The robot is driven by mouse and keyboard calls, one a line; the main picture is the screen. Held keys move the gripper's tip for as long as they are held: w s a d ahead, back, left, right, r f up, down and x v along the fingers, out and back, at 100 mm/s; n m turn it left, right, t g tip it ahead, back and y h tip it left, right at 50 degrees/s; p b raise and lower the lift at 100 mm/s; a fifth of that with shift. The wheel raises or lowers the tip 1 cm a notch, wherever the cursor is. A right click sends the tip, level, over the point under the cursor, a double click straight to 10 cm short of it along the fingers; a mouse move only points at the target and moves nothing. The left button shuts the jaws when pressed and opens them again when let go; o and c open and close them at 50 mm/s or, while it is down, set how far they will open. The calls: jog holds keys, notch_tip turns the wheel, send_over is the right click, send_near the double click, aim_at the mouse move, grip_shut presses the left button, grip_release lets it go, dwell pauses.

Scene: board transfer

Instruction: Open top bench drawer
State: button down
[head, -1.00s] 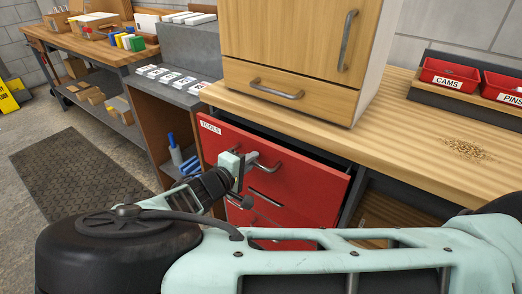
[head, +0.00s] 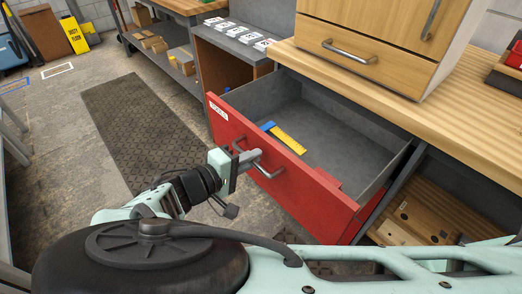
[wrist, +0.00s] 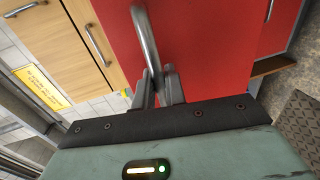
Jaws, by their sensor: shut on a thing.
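The top bench drawer (head: 310,185) has a red front with a "TOOLS" label and stands pulled well out of the bench. Its grey inside is visible and holds a yellow and blue flat item (head: 284,136). My gripper (head: 240,160) is at the front of the drawer, shut on its metal bar handle (head: 266,170). In the wrist view the handle (wrist: 147,40) runs down between the fingers (wrist: 158,90) against the red front. The fingertips are partly hidden by the handle and the gripper body.
A wooden cabinet (head: 370,40) stands on the wooden bench top (head: 455,115). A wooden board with holes (head: 425,212) lies on the shelf below. A dark floor mat (head: 150,125) lies left of the drawer. A grey-topped unit with number cards (head: 240,30) stands behind.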

jog(key=shift+s+a, duration=0.2)
jog(key=shift+a, duration=0.1)
jog(key=c, duration=1.6)
grip_release()
jog(key=shift+o, duration=0.2)
jog(key=b+v, duration=0.1)
jog(key=v, duration=1.6)
jog(key=shift+s+b, duration=0.2)
jog(key=shift+b, duration=0.15)
jog(key=shift+a, duration=0.15)
